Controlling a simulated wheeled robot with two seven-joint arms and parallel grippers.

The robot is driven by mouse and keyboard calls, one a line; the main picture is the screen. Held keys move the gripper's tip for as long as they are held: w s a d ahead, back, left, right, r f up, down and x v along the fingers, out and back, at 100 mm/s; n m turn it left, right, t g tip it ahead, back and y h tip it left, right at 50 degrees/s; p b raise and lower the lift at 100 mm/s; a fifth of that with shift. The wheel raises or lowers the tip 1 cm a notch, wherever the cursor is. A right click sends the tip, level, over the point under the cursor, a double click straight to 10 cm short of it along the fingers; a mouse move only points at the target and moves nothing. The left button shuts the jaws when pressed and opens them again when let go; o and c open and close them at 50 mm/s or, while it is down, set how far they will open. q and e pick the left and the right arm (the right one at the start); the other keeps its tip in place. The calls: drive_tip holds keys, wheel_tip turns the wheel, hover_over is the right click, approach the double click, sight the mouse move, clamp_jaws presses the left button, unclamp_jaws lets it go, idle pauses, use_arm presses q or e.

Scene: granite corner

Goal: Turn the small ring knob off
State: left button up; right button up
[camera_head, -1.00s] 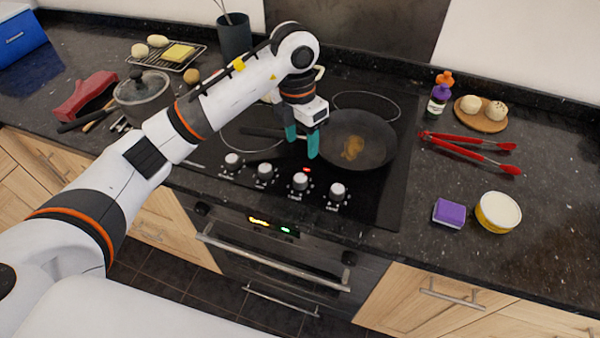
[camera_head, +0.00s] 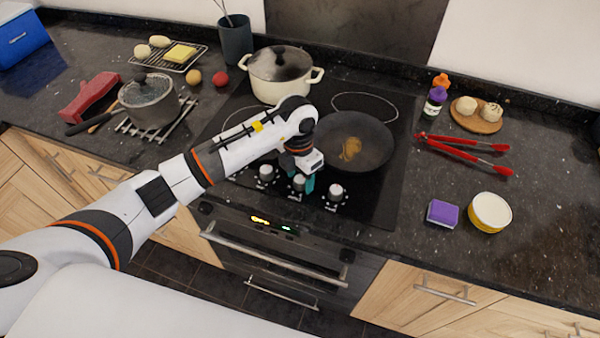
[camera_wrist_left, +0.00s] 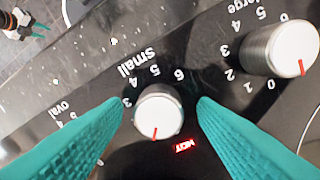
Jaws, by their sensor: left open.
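The small ring knob (camera_wrist_left: 158,112), silver with a white face, sits in the wrist view below the word "Small". Its red mark points towards the bottom of the picture, where the scale is hidden. My left gripper (camera_wrist_left: 161,104) is open, with one teal finger on each side of the knob and narrow gaps showing. In the head view my left gripper (camera_head: 300,184) is down at the front knob row, partly covering the knob. My right gripper (camera_wrist_left: 38,31) shows tiny at the wrist view's top left corner, too small to judge.
The "large" knob (camera_wrist_left: 282,48) stands close on the right in the wrist view. A red "HOT" light (camera_wrist_left: 185,146) glows beside the small knob. A frying pan (camera_head: 352,145) and a cream pot (camera_head: 278,88) stand on the hob behind my gripper.

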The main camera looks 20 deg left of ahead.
use_arm(q)
drive_tip(key=c, duration=1)
drive_tip(key=shift+o, duration=0.2)
drive_tip(key=shift+n, duration=0.3)
drive_tip(key=n+b, duration=0.1)
drive_tip(key=n, duration=0.2)
drive_tip(key=n+b, duration=0.1)
drive_tip(key=n, duration=0.3)
drive_tip(key=shift+n+t, duration=0.3)
drive_tip(key=o, duration=1)
drive_tip(key=shift+c, duration=0.2)
